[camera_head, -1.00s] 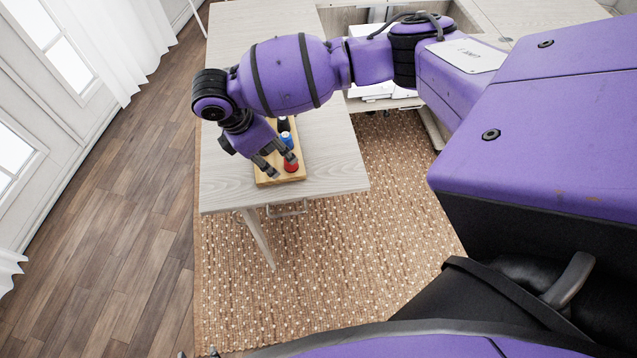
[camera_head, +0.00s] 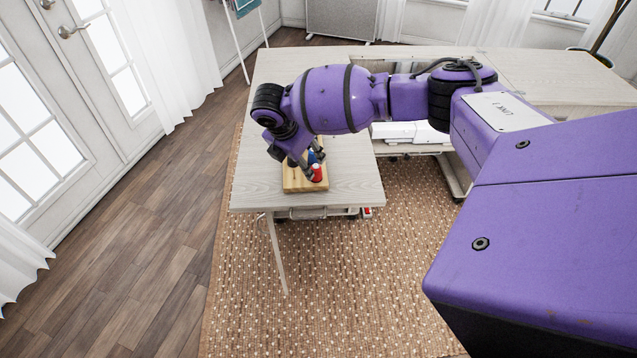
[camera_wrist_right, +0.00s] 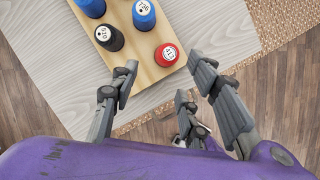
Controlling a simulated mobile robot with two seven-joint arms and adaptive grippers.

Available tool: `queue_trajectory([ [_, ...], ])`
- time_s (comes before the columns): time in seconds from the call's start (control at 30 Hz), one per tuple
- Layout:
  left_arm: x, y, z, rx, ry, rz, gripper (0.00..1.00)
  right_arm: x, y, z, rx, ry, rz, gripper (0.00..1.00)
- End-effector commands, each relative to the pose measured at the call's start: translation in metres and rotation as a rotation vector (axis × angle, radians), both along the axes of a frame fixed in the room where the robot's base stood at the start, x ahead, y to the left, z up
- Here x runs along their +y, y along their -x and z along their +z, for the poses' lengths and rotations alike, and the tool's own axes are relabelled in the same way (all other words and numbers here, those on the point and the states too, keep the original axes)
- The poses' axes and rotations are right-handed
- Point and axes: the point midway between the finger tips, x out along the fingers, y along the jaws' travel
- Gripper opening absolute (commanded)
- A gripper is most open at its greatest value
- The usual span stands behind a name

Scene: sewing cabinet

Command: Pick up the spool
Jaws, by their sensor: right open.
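The red spool (camera_head: 317,173) stands on a wooden board (camera_head: 294,186) near the table's front edge. It also shows in the right wrist view (camera_wrist_right: 166,55), near the board's corner. My right gripper (camera_head: 317,164) is over the board, its fingers close to the red spool. In the wrist view the gripper (camera_wrist_right: 168,77) is open and empty, with the red spool just beyond and between the spread fingertips. A blue spool (camera_wrist_right: 144,14), a black spool (camera_wrist_right: 109,39) and another blue spool (camera_wrist_right: 91,6) stand farther along the board. My left gripper is in no view.
The pale wooden table (camera_head: 345,180) is clear to the right of the board. An open cabinet section with white items (camera_head: 405,131) lies behind it. A woven rug (camera_head: 330,260) covers the floor in front. White curtains and doors line the left.

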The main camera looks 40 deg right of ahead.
Motion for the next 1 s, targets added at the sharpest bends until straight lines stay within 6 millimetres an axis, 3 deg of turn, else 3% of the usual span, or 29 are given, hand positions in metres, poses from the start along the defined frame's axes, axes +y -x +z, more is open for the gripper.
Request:
queue_trajectory([
  [0.27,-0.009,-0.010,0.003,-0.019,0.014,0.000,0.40,-0.016,-0.001,-0.031,0.003,0.001,-0.002,0.42],
  [0.5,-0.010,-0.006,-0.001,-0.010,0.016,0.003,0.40,-0.029,-0.004,-0.061,0.005,-0.001,-0.001,0.42],
  [0.77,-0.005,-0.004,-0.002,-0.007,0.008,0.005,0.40,-0.031,-0.005,-0.063,0.003,0.000,-0.001,0.42],
  [1.0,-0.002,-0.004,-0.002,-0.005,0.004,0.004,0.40,-0.031,-0.005,-0.063,0.002,0.000,-0.001,0.13],
])
